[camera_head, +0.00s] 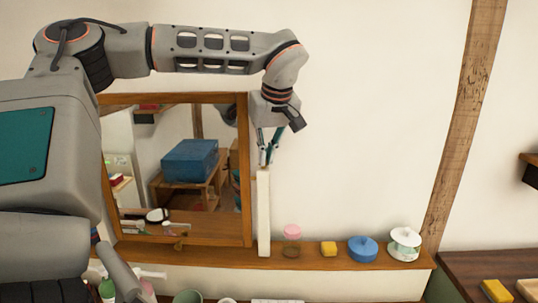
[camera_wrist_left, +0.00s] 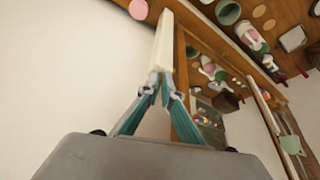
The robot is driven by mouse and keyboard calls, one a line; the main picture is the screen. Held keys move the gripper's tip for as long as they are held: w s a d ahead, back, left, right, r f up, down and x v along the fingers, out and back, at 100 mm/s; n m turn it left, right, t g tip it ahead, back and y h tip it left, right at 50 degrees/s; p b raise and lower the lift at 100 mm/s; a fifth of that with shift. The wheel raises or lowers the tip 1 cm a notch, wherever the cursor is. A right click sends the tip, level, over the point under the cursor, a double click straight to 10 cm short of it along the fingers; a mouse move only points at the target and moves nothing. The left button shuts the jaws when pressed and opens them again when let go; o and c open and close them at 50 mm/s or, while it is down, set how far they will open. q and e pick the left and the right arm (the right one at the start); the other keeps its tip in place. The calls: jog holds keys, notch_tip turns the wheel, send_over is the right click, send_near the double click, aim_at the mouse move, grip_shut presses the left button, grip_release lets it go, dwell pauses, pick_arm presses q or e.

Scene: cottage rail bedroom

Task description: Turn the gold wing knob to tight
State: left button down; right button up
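A small gold-brown piece (camera_head: 180,242) shows low at the mirror's bottom edge in the head view. It may be the gold wing knob, but it is too small to tell its shape or setting. My left gripper (camera_head: 268,158) points down at the top of a tall white bar (camera_head: 263,215) right of the mirror. In the left wrist view the gripper's teal fingers (camera_wrist_left: 163,86) close in on both sides of the near end of the white bar (camera_wrist_left: 164,45). The gripper is well right of the gold-brown piece. My right gripper is not in view.
A wood-framed mirror (camera_head: 247,180) stands on a narrow wooden shelf (camera_head: 335,264). On the shelf are a pink-topped jar (camera_head: 291,240), a yellow block (camera_head: 328,248), a blue lidded pot (camera_head: 363,249) and a white-and-green pot (camera_head: 404,244). The wall above them is clear.

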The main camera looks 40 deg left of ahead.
pick_arm(q)
jog(key=shift+s+a+r+m+t+h, duration=0.1)
jog(key=shift+s+a+m+t+h, duration=0.2)
jog(key=shift+m, duration=1.05)
jog(key=shift+s+a+f+m+t+h, duration=0.15)
jog(key=shift+m+t+h, duration=0.25)
jog(key=shift+m, duration=0.9)
jog(key=shift+s+a+r+m+t+h, duration=0.15)
jog(key=shift+a+m+t+h, duration=0.2)
jog(key=shift+m, duration=1)
jog(key=c, duration=2.2)
grip_release()
jog(key=shift+c, duration=0.2)
jog(key=shift+d, duration=0.1)
